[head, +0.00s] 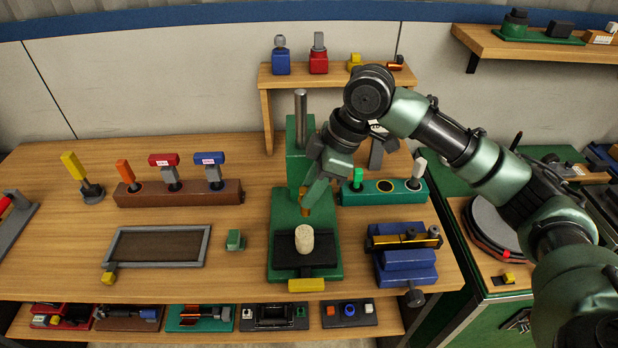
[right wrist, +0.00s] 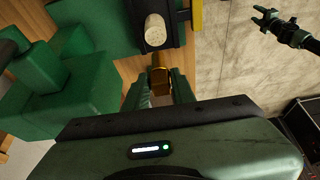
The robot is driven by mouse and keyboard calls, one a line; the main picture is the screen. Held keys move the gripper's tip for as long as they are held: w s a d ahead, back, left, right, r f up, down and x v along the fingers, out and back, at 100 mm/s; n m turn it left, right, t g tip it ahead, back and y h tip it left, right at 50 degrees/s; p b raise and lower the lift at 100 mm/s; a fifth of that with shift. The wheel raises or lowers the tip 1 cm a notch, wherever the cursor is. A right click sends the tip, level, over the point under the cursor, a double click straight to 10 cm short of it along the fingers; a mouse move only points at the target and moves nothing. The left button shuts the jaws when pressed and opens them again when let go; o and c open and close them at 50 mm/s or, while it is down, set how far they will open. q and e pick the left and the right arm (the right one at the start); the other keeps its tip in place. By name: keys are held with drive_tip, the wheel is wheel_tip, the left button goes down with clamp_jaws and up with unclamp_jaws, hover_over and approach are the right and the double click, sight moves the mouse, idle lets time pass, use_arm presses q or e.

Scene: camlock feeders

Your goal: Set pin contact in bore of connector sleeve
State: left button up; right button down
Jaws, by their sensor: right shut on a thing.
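The cream connector sleeve (head: 304,243) stands upright in a black holder (head: 289,262) on the green press base (head: 330,225). It also shows at the top of the right wrist view (right wrist: 155,32). Its bore cannot be made out. My right gripper (head: 308,208) is shut on the orange-brass pin contact (right wrist: 161,79), of which only part shows between the fingers. The pin is close behind the sleeve in the head view and apart from it in the right wrist view. My left gripper (right wrist: 266,20) shows small at the upper right of the wrist view, its prongs apart and empty.
The green press column (head: 299,150) with a steel rod stands close behind my right gripper. A green rack (head: 410,197) and a blue fixture (head: 405,262) are to the right. A grey-rimmed tray (head: 205,247) and small green block (head: 235,240) are left. Table between them is clear.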

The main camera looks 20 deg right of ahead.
drive_tip(key=shift+w+r, duration=0.1)
drive_tip(key=shift+r, duration=0.05)
drive_tip(key=shift+a, duration=0.15)
drive_tip(key=shift+r+p, duration=0.1)
drive_tip(key=shift+p, duration=0.45)
drive_tip(key=b, duration=0.2)
hover_over(309, 231)
drive_tip(key=shift+f, duration=2.4)
use_arm(q)
drive_tip(key=shift+w+a+f, duration=0.25)
drive_tip(key=shift+w+a, duration=0.15)
drive_tip(key=shift+a, duration=0.05)
use_arm(e)
drive_tip(key=shift+f, duration=0.55)
use_arm(q)
drive_tip(key=shift+f, duration=0.1)
use_arm(e)
drive_tip(key=shift+f, duration=0.95)
drive_tip(key=shift+f, duration=0.1)
